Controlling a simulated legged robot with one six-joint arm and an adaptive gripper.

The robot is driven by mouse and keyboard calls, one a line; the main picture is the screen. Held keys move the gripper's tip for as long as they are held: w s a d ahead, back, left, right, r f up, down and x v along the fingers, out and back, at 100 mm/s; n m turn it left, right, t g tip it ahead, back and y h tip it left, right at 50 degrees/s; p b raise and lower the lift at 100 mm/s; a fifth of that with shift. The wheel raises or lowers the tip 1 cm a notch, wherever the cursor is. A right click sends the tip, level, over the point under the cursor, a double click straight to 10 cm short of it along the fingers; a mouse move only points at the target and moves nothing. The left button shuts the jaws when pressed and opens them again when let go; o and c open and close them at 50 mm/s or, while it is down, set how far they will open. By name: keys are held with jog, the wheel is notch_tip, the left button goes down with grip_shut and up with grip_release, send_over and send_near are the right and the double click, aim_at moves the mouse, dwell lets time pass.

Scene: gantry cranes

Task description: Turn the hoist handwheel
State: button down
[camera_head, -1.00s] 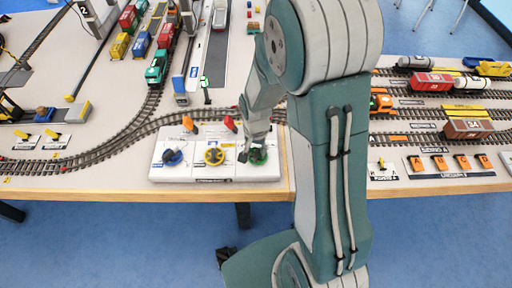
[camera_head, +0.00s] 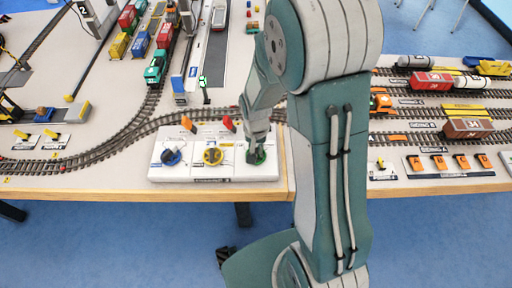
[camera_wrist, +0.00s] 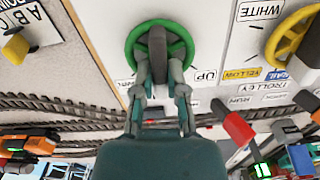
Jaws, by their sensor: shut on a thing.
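The green handwheel (camera_wrist: 178,40) lies on the white control panel, with an "UP" label beside it. It also shows at the right end of the panel in the head view (camera_head: 262,155). A thick dark grey bar (camera_wrist: 157,44) crosses its middle. My gripper (camera_wrist: 160,68) reaches over the wheel from the lower edge of the wrist view. Its fingers are shut on the bar at the wheel's hub. In the head view my gripper (camera_head: 255,152) stands nearly upright over the wheel and hides part of it.
A yellow handwheel (camera_head: 213,156) and a blue handwheel (camera_head: 171,157) sit to the left on the same panel (camera_head: 195,178). Red lever (camera_head: 229,123) and orange lever (camera_head: 188,123) stand behind them. Rail tracks (camera_head: 110,155) and model trains surround the panel.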

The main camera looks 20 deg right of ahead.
jog(key=n, duration=0.5)
jog(key=shift+w+a+r+n, duration=0.1)
jog(key=shift+w+a+n, duration=0.1)
jog(key=shift+w+n, duration=0.1)
jog(key=n, duration=0.5)
jog(key=shift+a, duration=0.15)
jog(key=shift+n, duration=0.3)
jog(key=c, duration=0.7)
grip_release()
jog(key=shift+s+a, duration=0.1)
jog(key=shift+s, duration=0.05)
notch_tip(320, 180, up, 12)
jog(key=shift+f, duration=0.1)
